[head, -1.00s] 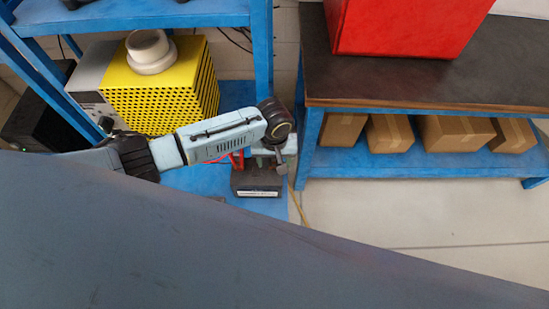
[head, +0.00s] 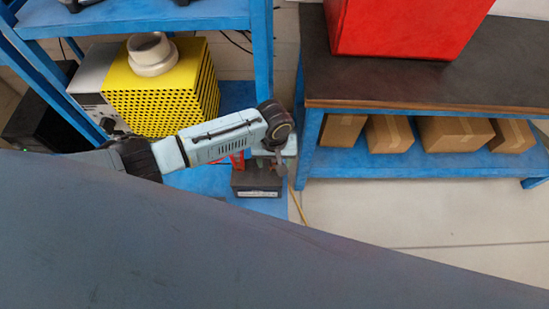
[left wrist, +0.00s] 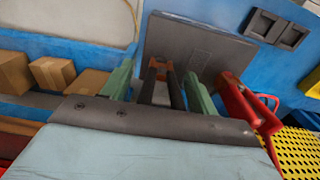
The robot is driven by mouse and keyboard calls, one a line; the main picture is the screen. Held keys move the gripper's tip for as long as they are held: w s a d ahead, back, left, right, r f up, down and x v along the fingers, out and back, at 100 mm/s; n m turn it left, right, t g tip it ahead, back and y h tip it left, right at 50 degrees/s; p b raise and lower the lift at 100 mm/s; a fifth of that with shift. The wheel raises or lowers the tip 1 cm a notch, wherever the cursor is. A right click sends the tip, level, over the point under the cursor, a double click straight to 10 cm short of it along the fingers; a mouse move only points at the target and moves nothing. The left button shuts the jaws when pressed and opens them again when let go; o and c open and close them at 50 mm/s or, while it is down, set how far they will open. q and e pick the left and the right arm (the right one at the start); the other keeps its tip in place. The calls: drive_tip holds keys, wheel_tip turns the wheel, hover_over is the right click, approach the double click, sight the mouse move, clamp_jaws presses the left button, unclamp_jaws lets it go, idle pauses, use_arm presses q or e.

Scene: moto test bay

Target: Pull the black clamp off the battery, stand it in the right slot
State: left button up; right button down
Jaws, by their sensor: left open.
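The battery (head: 256,190) is a dark grey box on the blue lower shelf; its top face (left wrist: 195,50) fills the upper middle of the left wrist view. The black clamp (left wrist: 176,91) stands at the battery with its dark handles toward my wrist. My left gripper (left wrist: 160,74) is open, with one green finger on each side of the black clamp; contact cannot be told. In the head view this gripper (head: 273,163) is over the battery and mostly hidden by my wrist. A black two-slot holder (left wrist: 275,28) lies beyond the battery. My right gripper is not in view.
A red clamp (left wrist: 240,100) is close beside my right-hand finger in the left wrist view. A yellow perforated box (head: 160,95) stands on the blue shelf. A blue bench with a dark top (head: 400,82) and several cardboard boxes (head: 455,132) stands to the right.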

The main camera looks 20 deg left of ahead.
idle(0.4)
use_arm(q)
drive_tip(key=shift+p, duration=0.4)
clamp_jaws()
drive_tip(key=shift+r, duration=3.05)
drive_tip(key=shift+r, duration=2.5)
